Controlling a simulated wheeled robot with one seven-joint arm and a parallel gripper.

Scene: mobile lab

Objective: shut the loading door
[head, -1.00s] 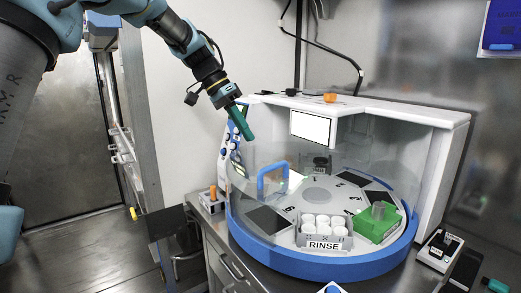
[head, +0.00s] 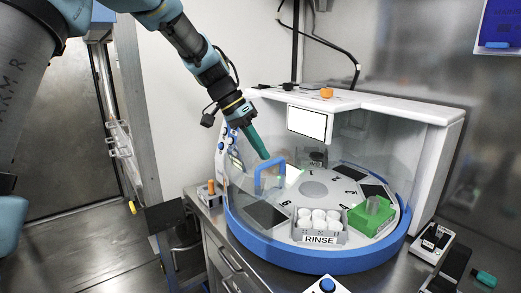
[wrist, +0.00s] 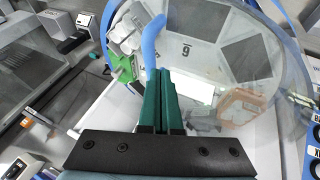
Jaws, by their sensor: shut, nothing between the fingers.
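The loading door (head: 238,178) is a clear curved panel at the left front of a round machine, with a blue loop handle (head: 258,178) on it. How far the door stands open is hard to tell, because its clear edges are faint. My gripper (head: 264,157) has green fingers, pressed together and empty, pointing down at the top of the handle. In the wrist view, the fingertips (wrist: 162,74) are close beside the blue handle (wrist: 150,40), which is just left of and beyond them. I cannot tell whether they touch it.
The machine's blue-rimmed base (head: 300,262) holds a numbered carousel with a RINSE rack (head: 319,238) of white-capped vials and a green block (head: 371,218). A white housing (head: 435,165) stands behind. Small devices lie on the counter at right.

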